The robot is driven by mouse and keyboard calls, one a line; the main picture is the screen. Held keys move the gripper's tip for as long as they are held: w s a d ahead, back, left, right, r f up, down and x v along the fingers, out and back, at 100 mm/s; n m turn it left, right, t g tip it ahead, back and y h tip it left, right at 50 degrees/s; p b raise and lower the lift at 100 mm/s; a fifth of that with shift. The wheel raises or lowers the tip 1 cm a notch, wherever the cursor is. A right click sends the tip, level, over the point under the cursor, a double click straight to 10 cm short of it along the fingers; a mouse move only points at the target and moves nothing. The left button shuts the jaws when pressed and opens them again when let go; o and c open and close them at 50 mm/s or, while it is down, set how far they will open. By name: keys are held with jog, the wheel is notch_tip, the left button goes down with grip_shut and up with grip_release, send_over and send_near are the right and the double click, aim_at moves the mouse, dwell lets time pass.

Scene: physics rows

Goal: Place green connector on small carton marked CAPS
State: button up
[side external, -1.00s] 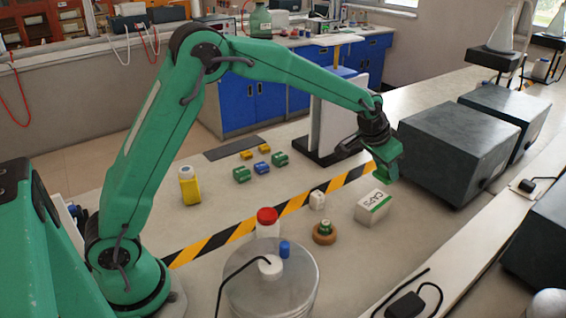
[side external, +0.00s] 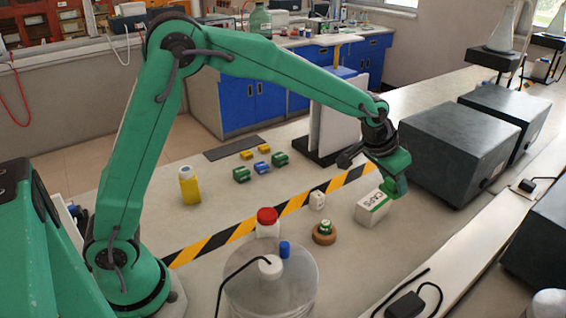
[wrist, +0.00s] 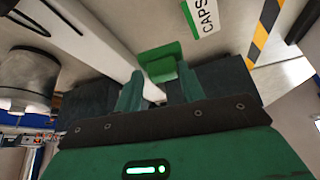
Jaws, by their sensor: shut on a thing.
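My gripper (side external: 394,180) hangs just above and behind the right end of the small white carton (side external: 371,210) marked CAPS, which stands on the bench. In the wrist view my gripper (wrist: 160,80) is shut on a green connector (wrist: 158,53), which shows between and beyond the fingertips. The carton (wrist: 203,14) is at the top of the wrist view, apart from the connector there. In the side view the held connector merges with the green gripper, so whether it touches the carton is not clear.
Green, yellow and blue connectors (side external: 262,167) lie at the back left. A white die-like block (side external: 317,200), a brown ring (side external: 324,238) with a green item and a red-capped jar (side external: 267,222) stand left of the carton. Dark boxes (side external: 456,150) stand close on the right.

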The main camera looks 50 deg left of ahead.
jog(key=shift+y, duration=0.3)
jog(key=w+a+f, duration=0.1)
jog(key=a, duration=0.1)
jog(key=w+a+f, duration=0.4)
jog(key=a, duration=0.1)
jog(key=shift+w+f, duration=0.15)
jog(key=shift+w, duration=0.1)
jog(key=shift+d+f, duration=0.1)
jog(key=shift+f, duration=1.9)
jog(key=shift+f, duration=0.1)
jog(key=o, duration=1.3)
jog(key=shift+v, duration=0.85)
jog(key=v, duration=1)
jog(key=shift+s, duration=0.25)
jog(key=shift+r, duration=0.2)
